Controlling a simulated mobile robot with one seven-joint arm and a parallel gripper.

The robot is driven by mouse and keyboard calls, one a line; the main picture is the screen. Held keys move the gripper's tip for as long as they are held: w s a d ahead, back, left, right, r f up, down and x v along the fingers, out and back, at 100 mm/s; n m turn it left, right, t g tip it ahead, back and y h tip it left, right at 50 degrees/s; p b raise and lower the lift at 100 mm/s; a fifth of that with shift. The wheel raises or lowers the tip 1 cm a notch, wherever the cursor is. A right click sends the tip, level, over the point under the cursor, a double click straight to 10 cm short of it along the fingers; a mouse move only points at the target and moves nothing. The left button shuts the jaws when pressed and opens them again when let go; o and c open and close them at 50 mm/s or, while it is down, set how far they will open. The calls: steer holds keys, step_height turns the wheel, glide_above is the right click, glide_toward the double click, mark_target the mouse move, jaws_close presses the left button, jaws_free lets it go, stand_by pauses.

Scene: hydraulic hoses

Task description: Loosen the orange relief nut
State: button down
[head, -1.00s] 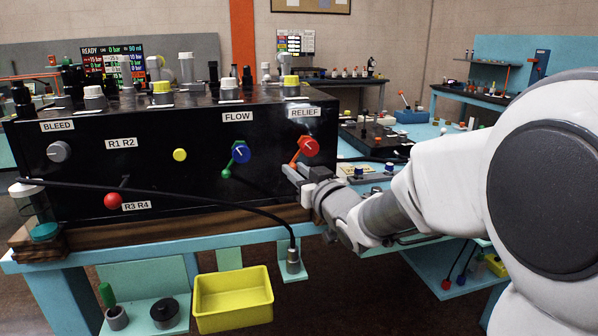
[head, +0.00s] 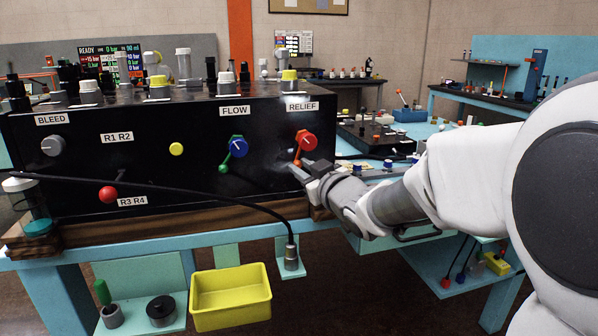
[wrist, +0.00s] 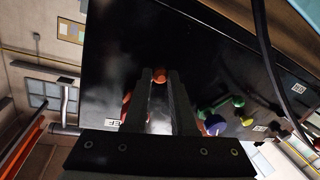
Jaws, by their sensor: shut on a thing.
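The red RELIEF knob (head: 306,140) is on the right of the black panel's front, under its label. The orange relief nut (head: 298,159) shows as an orange handle that runs down and slightly left from behind the red knob. My gripper (head: 298,168) is at the handle's lower end, shut on it. In the wrist view the handle's round orange end (wrist: 160,76) sits between the tips of my gripper (wrist: 160,80). The red knob (wrist: 127,104) is partly hidden behind the left finger there. The nut's body is mostly hidden.
The blue FLOW knob (head: 238,146) with its green handle (head: 225,164) is to the left of my gripper. A black hose (head: 180,190) runs across the panel's lower front. A yellow bin (head: 230,318) hangs below the bench edge.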

steer(key=shift+w+d+n+g+h+b, duration=0.1)
steer(key=shift+d+n+h+b, duration=0.25)
steer(key=shift+n, duration=0.45)
steer(key=shift+w+d+n+g+h+b, duration=0.15)
steer(key=shift+d+n, duration=0.35)
steer(key=shift+n, duration=0.3)
steer(key=shift+w+d+n+g+h+b, duration=0.15)
steer(key=shift+d+n, duration=0.25)
steer(key=shift+n, duration=0.4)
steer(key=c, duration=0.7)
jaws_free()
steer(key=shift+c, duration=0.2)
steer(key=shift+s, duration=0.1)
steer(key=p+v, duration=0.4)
steer(key=v, duration=1.3)
steer(key=shift+s+f+p, duration=0.15)
steer(key=shift+f+p, duration=0.05)
steer(key=shift+p, duration=0.1)
